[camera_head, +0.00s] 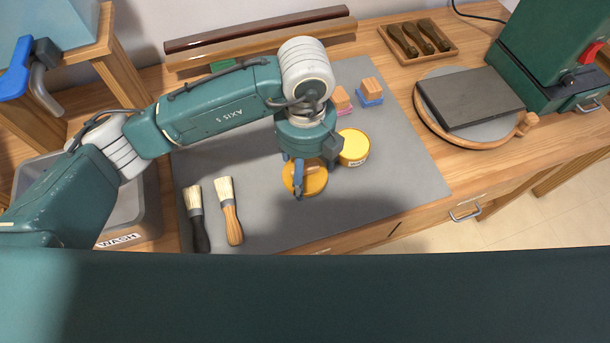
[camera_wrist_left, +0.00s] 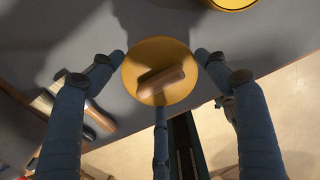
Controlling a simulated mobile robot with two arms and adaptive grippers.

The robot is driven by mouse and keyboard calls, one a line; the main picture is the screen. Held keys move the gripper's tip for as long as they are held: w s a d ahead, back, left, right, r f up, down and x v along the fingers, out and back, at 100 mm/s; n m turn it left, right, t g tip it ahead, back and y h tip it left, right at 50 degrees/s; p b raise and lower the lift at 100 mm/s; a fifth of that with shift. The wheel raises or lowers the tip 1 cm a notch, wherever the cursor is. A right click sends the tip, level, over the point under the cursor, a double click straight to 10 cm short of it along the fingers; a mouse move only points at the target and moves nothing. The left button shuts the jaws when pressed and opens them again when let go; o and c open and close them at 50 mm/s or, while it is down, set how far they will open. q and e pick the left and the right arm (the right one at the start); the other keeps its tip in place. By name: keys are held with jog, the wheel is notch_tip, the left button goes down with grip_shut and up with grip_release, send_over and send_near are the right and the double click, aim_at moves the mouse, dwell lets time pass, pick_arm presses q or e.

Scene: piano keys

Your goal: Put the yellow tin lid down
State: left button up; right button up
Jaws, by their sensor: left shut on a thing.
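The yellow tin lid (camera_head: 318,182) is a round disc below my left gripper (camera_head: 299,178), near the front of the grey mat. In the left wrist view the lid (camera_wrist_left: 140,62) shows a wooden bar handle (camera_wrist_left: 160,80) across its middle. My left gripper (camera_wrist_left: 160,66) is shut on the lid, with fingers at its left, right and lower sides. I cannot tell whether the lid touches the mat. The yellow tin (camera_head: 354,148) stands just behind and right of it, partly hidden by the gripper. My right gripper is not in view.
The grey mat (camera_head: 405,165) has free room to the right of the tin. Two brushes (camera_head: 230,212) lie at its front left. Two wood-handled blocks (camera_head: 370,90) stand behind the tin. A round board with a dark slab (camera_head: 468,98) is at right, and a grey wash bin (camera_head: 145,205) at left.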

aim_at(306, 181)
pick_arm(q)
notch_tip(306, 181, down, 5)
jog(key=shift+f+p, duration=0.1)
jog(key=shift+p, duration=0.25)
jog(key=shift+f, duration=0.1)
jog(key=shift+f, duration=0.15)
jog(key=o, duration=1.1)
